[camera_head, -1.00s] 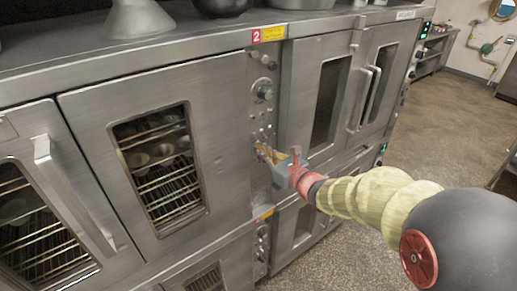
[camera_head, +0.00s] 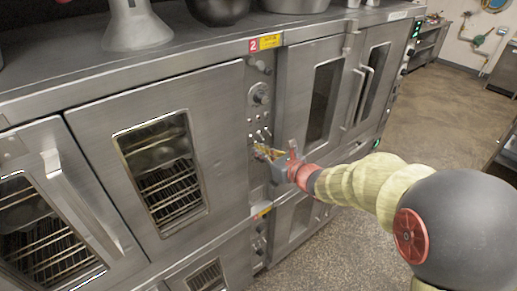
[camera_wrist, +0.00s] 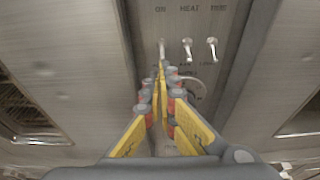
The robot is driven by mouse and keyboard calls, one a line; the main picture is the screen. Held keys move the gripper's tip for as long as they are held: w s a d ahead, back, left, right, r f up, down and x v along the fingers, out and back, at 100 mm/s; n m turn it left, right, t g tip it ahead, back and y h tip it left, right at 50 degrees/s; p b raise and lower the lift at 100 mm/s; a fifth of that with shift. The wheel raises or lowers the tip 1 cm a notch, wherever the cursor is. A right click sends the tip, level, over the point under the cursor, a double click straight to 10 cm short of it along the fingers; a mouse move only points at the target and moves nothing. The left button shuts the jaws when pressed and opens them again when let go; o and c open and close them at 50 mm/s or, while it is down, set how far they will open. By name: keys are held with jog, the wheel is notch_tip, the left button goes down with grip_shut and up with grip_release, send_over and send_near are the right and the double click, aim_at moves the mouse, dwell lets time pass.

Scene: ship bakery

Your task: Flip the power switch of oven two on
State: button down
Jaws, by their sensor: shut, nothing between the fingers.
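Oven two carries a red "2" label (camera_head: 253,45) at the top of its narrow control panel (camera_head: 259,75), right of its glass-windowed door. In the wrist view, the panel has a row of small metal toggle switches with lettering above them. The leftmost switch (camera_wrist: 162,48) is under "ON", with the second (camera_wrist: 187,48) under "HEAT" and a third (camera_wrist: 212,48) to the right. My gripper (camera_wrist: 160,70) is shut and empty, its yellow-sided fingers pointing at the panel with the tips just below the leftmost switch. Whether they touch it, I cannot tell. In the head view my gripper (camera_head: 259,150) is at the panel.
A round dial (camera_head: 261,94) sits above the switches. A door with a long handle (camera_head: 75,205) is at the left, and another oven's doors (camera_head: 322,95) adjoin the panel on the right. Bowls (camera_head: 218,8) stand on top. The floor (camera_head: 435,110) at right is clear.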

jog(key=shift+r+p, duration=0.35)
jog(key=shift+p, duration=0.25)
jog(key=g+p, duration=0.1)
jog(key=p, duration=0.1)
jog(key=g+h+p, duration=0.1)
jog(key=p, duration=0.2)
jog(key=r+g+h+p, duration=0.1)
jog(key=p, duration=0.2)
jog(key=shift+s+d, duration=0.2)
jog(key=shift+s, duration=0.05)
jog(key=shift+r+p, duration=0.15)
jog(key=shift+p, duration=0.15)
jog(key=shift+r+p, duration=0.45)
jog(key=shift+r, duration=0.3)
jog(key=shift+r, duration=0.1)
